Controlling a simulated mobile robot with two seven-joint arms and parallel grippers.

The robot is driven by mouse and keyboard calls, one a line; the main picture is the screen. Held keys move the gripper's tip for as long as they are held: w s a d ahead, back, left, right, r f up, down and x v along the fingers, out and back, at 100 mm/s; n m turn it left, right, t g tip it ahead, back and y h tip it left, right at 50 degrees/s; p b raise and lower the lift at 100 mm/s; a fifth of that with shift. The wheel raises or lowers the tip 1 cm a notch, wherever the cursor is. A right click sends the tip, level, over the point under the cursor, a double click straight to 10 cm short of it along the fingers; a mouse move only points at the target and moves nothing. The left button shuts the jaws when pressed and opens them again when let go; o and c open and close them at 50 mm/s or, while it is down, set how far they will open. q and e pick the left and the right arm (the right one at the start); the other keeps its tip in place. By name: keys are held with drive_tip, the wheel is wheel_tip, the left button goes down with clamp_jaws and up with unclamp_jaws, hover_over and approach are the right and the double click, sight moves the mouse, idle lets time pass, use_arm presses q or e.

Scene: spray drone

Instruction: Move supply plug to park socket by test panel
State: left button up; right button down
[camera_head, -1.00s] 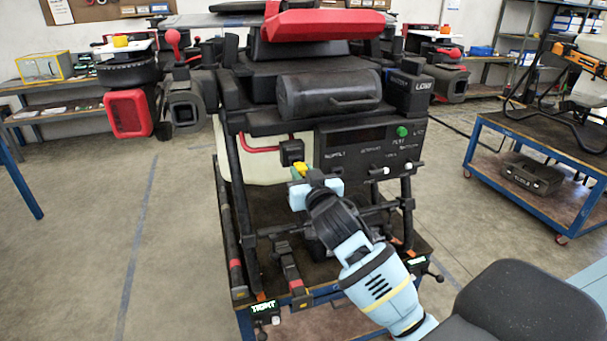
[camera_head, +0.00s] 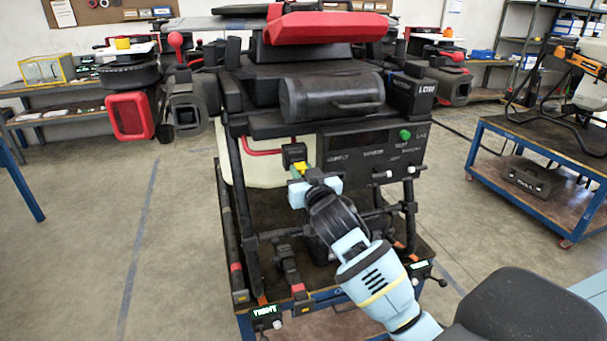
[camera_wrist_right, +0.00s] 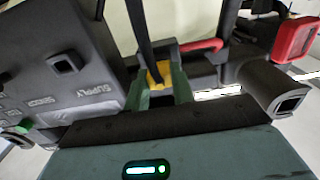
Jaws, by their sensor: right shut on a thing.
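My right gripper (camera_head: 300,173) is shut on a small yellow piece, which I take for the supply plug (camera_head: 302,167), in front of the sprayer drone. In the right wrist view the yellow plug (camera_wrist_right: 157,74) sits between the two green fingers. Just above it in the head view is a black block (camera_head: 294,153) with a red cable (camera_head: 262,151); I cannot tell whether plug and block touch. The dark test panel (camera_head: 372,148) is to the right. In the wrist view a square socket (camera_wrist_right: 63,63) shows on a panel near the word SUPPLY. My left gripper is out of view.
The drone stands on a blue-framed cart (camera_head: 245,322) with black legs and bars around my right gripper. A second blue cart (camera_head: 565,222) with a black case (camera_head: 537,178) is at right. The floor (camera_head: 90,220) at left is open.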

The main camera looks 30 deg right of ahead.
drive_tip(key=shift+w, duration=0.1)
drive_tip(key=c, duration=1.1)
unclamp_jaws()
drive_tip(key=v, duration=0.8)
drive_tip(key=shift+w+d, duration=0.1)
drive_tip(key=s+a+f+n+g+y, duration=0.15)
drive_tip(key=s+f, duration=0.25)
drive_tip(key=f, duration=0.5)
drive_tip(key=s+a+f+n+g+y, duration=0.1)
drive_tip(key=s+a+f, duration=0.25)
drive_tip(key=f, duration=0.45)
drive_tip(key=s+a+f+n+g+y, duration=0.15)
drive_tip(key=s+f, duration=0.25)
drive_tip(key=f, duration=0.5)
drive_tip(key=s+a+f+g+y, duration=0.1)
drive_tip(key=s+a+f+g, duration=0.1)
drive_tip(key=s+f, duration=0.4)
drive_tip(key=s+a+f+n+g+y, duration=0.1)
drive_tip(key=s+a+f, duration=0.3)
drive_tip(key=s, duration=1)
wheel_tip(320, 180, down, 3)
drive_tip(key=shift+a+f+g, duration=0.1)
drive_tip(key=shift+a+g, duration=0.25)
drive_tip(key=shift+g, duration=0.15)
